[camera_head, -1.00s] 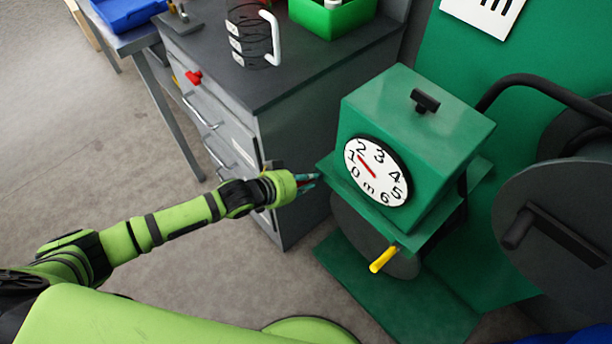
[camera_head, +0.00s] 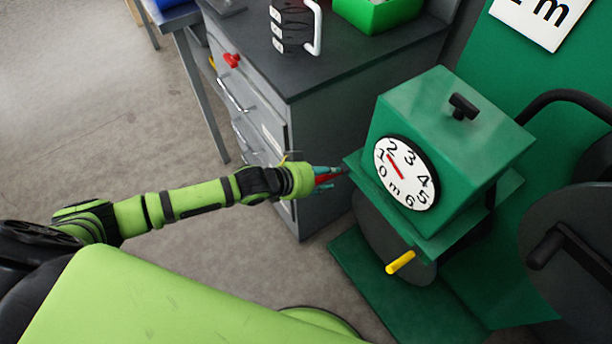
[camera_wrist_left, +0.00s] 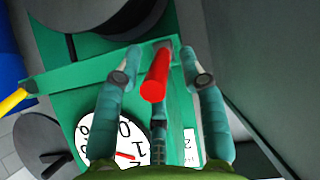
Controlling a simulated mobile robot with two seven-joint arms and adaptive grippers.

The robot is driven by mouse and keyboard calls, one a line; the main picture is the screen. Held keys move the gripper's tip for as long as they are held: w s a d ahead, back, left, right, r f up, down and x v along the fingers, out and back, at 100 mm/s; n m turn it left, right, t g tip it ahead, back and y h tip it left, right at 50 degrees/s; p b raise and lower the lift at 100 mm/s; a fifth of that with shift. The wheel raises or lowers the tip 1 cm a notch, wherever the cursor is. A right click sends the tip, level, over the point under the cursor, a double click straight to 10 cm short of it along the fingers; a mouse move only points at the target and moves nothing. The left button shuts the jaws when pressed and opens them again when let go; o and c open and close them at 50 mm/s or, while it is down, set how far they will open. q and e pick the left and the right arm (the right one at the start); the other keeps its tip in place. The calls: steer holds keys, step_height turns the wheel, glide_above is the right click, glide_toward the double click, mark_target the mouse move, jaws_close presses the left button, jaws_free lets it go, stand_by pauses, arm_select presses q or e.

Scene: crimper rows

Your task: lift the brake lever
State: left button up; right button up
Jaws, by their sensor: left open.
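The brake lever appears to be the red bar (camera_wrist_left: 156,75) on the side of the green metering machine (camera_head: 445,130). In the left wrist view it points towards the camera between my two teal fingers. My left gripper (camera_wrist_left: 160,57) is open around it, with one finger on each side; I cannot tell whether either touches it. In the head view my left gripper (camera_head: 338,173) is at the machine's left side, and a bit of red shows between the fingers. The machine's white dial (camera_head: 407,173) has a red pointer. My right gripper is not in view.
A yellow crank handle (camera_head: 400,262) sticks out below the dial. A grey drawer cabinet (camera_head: 330,120) stands close behind my left gripper. A large dark reel (camera_head: 570,245) is at the right. Open floor (camera_head: 110,130) lies at the left.

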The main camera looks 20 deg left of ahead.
arm_select(q)
steer(key=v, duration=1)
steer(key=shift+a+f, duration=0.1)
